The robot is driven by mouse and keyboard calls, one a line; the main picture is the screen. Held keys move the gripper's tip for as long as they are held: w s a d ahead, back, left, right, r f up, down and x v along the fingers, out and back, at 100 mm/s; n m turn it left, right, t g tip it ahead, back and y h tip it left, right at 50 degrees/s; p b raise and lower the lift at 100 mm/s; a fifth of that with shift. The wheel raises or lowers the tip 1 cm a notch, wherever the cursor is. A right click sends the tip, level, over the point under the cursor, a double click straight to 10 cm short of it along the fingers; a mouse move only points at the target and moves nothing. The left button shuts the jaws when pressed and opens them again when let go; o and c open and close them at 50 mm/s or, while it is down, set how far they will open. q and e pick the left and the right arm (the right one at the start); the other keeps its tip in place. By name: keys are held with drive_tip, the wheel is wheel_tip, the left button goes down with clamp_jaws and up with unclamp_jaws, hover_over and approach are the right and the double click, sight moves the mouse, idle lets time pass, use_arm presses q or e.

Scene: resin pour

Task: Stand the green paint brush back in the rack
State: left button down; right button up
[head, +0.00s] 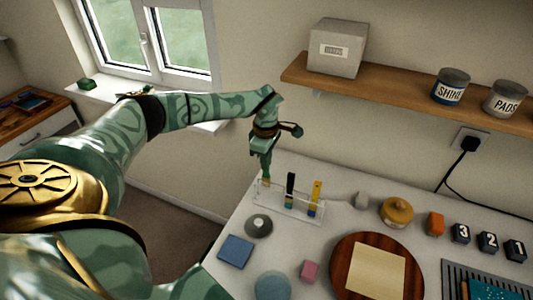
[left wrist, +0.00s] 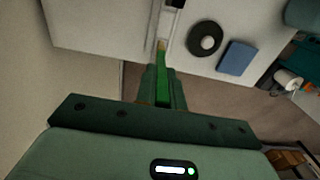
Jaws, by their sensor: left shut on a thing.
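My left gripper (head: 266,165) is shut on the green paint brush (left wrist: 162,88), which points away from the palm between the two fingers in the left wrist view. In the head view the brush's lower end shows just under the fingers, at the left end of the clear rack (head: 286,211). I cannot tell whether that end is inside the rack or just above it. A black-handled brush (head: 290,187) and a yellow-handled brush (head: 315,195) stand upright in the rack. My right gripper is in neither view.
A grey-and-white disc (head: 259,226) and a blue square (head: 236,251) lie in front of the rack. A yellow lidded pot (head: 396,211) and a round wooden board (head: 352,288) are to the right. The wall shelf (head: 405,91) is above.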

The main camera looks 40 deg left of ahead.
sight(266, 176)
use_arm(q)
drive_tip(key=shift+f+b, duration=1.2)
drive_tip(key=shift+f, duration=1.45)
drive_tip(key=c, duration=0.9)
unclamp_jaws()
drive_tip(key=shift+r, duration=0.1)
wheel_tip(266, 176, up, 8)
drive_tip(key=p, duration=0.7)
drive_tip(key=shift+p, duration=0.3)
drive_tip(key=shift+s, duration=0.1)
